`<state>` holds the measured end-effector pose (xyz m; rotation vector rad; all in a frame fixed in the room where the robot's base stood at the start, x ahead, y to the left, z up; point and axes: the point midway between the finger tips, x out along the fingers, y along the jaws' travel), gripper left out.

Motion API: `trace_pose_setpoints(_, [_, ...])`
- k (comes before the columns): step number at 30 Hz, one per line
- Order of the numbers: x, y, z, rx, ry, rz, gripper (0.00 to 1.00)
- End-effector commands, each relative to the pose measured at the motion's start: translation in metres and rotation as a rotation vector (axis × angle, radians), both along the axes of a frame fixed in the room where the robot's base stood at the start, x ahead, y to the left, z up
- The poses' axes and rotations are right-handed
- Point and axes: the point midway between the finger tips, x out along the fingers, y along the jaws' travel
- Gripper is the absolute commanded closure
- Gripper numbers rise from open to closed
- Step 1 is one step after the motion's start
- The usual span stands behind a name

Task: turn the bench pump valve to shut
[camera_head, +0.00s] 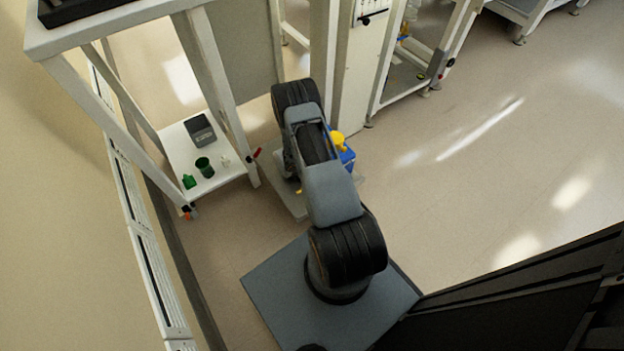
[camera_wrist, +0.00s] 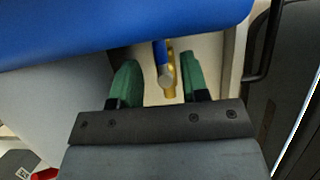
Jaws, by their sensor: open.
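In the wrist view, the valve shows as a blue lever (camera_wrist: 159,52) with a grey rounded end beside a brass-yellow body (camera_wrist: 170,82). My gripper (camera_wrist: 158,80) is open, with one green finger on each side of the valve. Gaps show between the valve and both fingers, the left gap being wider. I cannot tell the depth between them. A large blue body (camera_wrist: 120,32), perhaps the pump, fills the top of the wrist view. In the head view, a blue thing with a yellow top (camera_head: 339,140) shows partly behind my arm. My gripper is hidden there.
A white bench frame (camera_head: 213,85) stands left of my arm. Its low shelf (camera_head: 232,173) holds a dark box (camera_head: 200,129), a green cup (camera_head: 204,167) and small items. A dark pipe or handle (camera_wrist: 266,45) is right of my fingers. Open floor (camera_head: 480,180) lies right.

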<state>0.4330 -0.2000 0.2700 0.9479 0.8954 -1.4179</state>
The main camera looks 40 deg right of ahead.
Motion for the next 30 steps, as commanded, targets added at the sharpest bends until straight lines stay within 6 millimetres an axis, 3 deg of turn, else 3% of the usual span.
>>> trace_pose_setpoints(6, [-0.001,-0.007,-0.018,0.000,0.001,-0.001,0.59])
trace_pose_setpoints(18, [-0.001,-0.009,-0.021,0.000,0.000,0.000,0.59])
trace_pose_setpoints(30, [-0.001,-0.009,-0.021,0.000,0.000,0.000,0.97])
